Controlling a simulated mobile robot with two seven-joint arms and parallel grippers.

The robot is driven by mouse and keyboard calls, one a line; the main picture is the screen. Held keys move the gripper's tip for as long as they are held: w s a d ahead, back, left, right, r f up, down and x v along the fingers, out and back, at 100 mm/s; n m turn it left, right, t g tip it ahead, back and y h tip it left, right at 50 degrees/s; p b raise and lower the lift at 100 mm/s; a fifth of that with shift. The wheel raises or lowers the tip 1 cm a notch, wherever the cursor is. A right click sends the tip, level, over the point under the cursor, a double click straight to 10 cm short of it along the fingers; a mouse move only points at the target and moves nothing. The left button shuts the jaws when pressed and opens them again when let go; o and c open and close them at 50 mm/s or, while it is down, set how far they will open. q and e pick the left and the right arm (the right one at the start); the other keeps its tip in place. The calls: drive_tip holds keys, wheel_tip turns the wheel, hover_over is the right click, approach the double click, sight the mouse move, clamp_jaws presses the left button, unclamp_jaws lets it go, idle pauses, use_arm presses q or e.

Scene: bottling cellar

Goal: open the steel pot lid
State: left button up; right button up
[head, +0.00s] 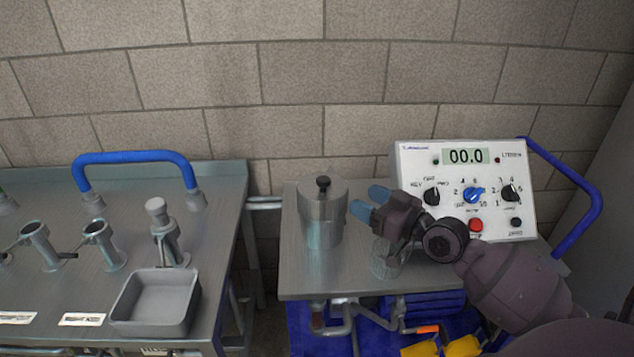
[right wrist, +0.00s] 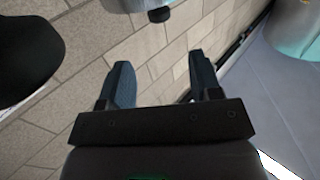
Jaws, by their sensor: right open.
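The steel pot (head: 322,222) stands upright on the right-hand bench, left of the control box. Its lid (head: 322,190) sits on top with a black knob (head: 323,182). My right gripper (head: 369,202) is open and empty, just right of the pot in the head view, its blue-grey fingertips pointing toward it; a small gap shows between them. In the right wrist view the two fingers (right wrist: 161,82) are apart with nothing between them. A pale piece with a black knob is cut off at that view's top edge; I cannot tell whether it is the pot. My left gripper is out of view.
A control box (head: 410,165) reading 00.0 stands behind my right gripper. A clear glass vessel (head: 384,262) is partly hidden under the gripper. The left bench holds a grey tray (head: 122,306), steel fittings and a blue handle (head: 135,156). A gap separates the benches.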

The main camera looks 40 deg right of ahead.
sight(329, 181)
drive_tip(key=x, duration=1)
drive_tip(key=shift+w, duration=0.3)
clamp_jaws()
